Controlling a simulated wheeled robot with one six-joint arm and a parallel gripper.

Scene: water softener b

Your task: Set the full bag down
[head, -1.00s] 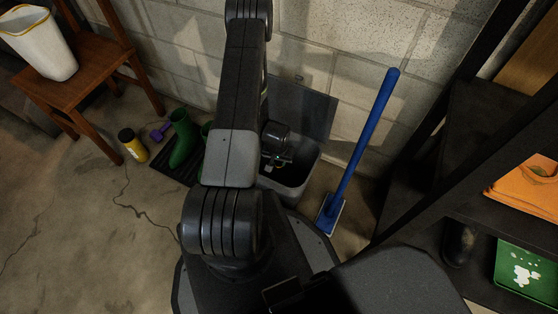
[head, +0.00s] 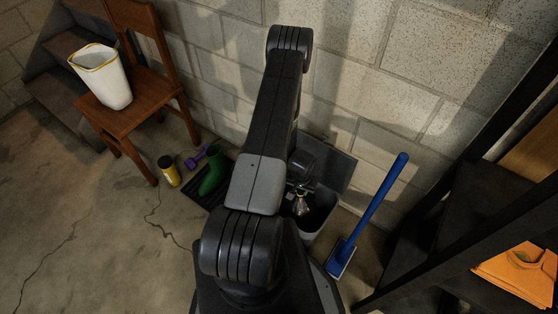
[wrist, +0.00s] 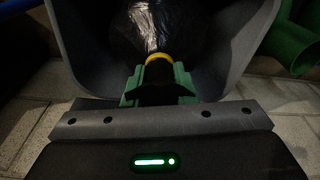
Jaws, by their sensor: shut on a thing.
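A black plastic bag (wrist: 125,30) with a yellow band at its neck shows in the wrist view, its shiny side bulging beyond my gripper. My gripper (wrist: 158,75), with green fingers, is shut on the bag's neck. The bag lies within the outline of a grey bin (wrist: 235,45), whose walls rise on both sides. In the head view the glossy bag (head: 302,206) hangs under my wrist at the mouth of the bin (head: 318,222). My arm hides part of the bin and bag. I cannot tell how far the bag is above the bin's bottom.
A wooden chair (head: 140,92) holds a white container (head: 104,78). Green boots (head: 213,178), a purple dumbbell (head: 203,155) and a yellow canister (head: 169,170) stand left. A blue-handled tool (head: 368,215) leans right, beside a dark shelf (head: 470,195). Floor at left is open.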

